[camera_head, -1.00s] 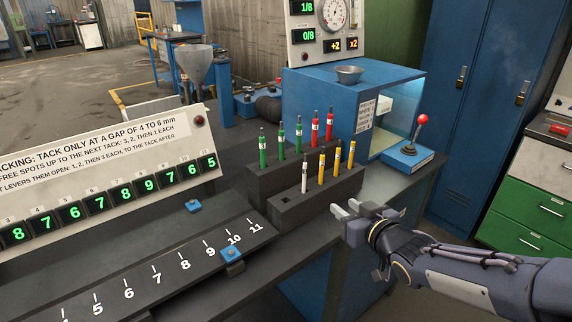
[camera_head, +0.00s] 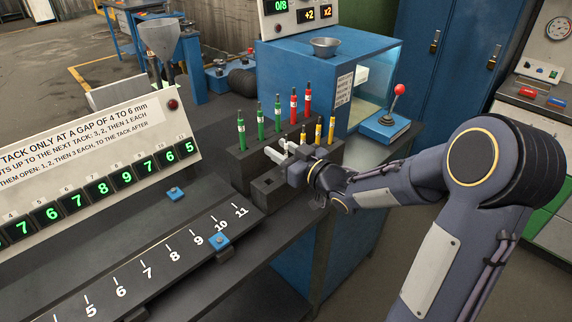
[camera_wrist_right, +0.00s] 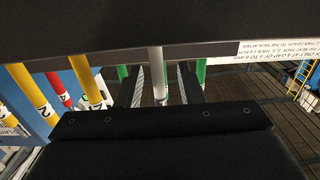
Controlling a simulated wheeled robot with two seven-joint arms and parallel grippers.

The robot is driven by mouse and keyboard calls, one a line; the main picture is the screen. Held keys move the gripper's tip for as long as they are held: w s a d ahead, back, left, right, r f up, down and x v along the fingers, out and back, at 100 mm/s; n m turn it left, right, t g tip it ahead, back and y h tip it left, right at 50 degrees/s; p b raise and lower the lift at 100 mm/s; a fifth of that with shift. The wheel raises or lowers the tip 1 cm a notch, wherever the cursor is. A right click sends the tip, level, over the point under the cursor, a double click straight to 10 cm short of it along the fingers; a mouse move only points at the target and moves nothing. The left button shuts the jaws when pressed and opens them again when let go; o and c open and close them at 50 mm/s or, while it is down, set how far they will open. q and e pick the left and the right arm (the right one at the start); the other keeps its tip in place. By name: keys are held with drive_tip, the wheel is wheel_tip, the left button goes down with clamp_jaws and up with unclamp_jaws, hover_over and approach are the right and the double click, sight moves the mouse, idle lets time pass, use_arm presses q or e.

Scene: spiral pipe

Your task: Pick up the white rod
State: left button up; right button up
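The white rod (camera_wrist_right: 157,75) stands between the two fingers of my right gripper in the right wrist view, with a gap to each finger. My right gripper (camera_head: 281,151) is open at the front row of the rod rack (camera_head: 262,191). It also shows in the right wrist view (camera_wrist_right: 159,88). In the head view the gripper covers the white rod's place, and I cannot make the rod out clearly. My left gripper is not in view.
Yellow rods (camera_head: 318,134) stand close beside the gripper in the front row. Green rods (camera_head: 241,132) and red rods (camera_head: 293,105) stand in the row behind. A red-knobbed lever (camera_head: 398,92) stands to the right. A numbered rail (camera_head: 170,262) lies at front left.

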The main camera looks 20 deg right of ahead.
clamp_jaws()
idle(0.3)
wheel_tip(320, 180, up, 10)
drive_tip(key=p, duration=0.1)
drive_tip(key=shift+p, duration=0.4)
wheel_tip(320, 180, up, 5)
drive_tip(key=p, duration=0.4)
drive_tip(key=shift+f, duration=0.1)
idle(0.5)
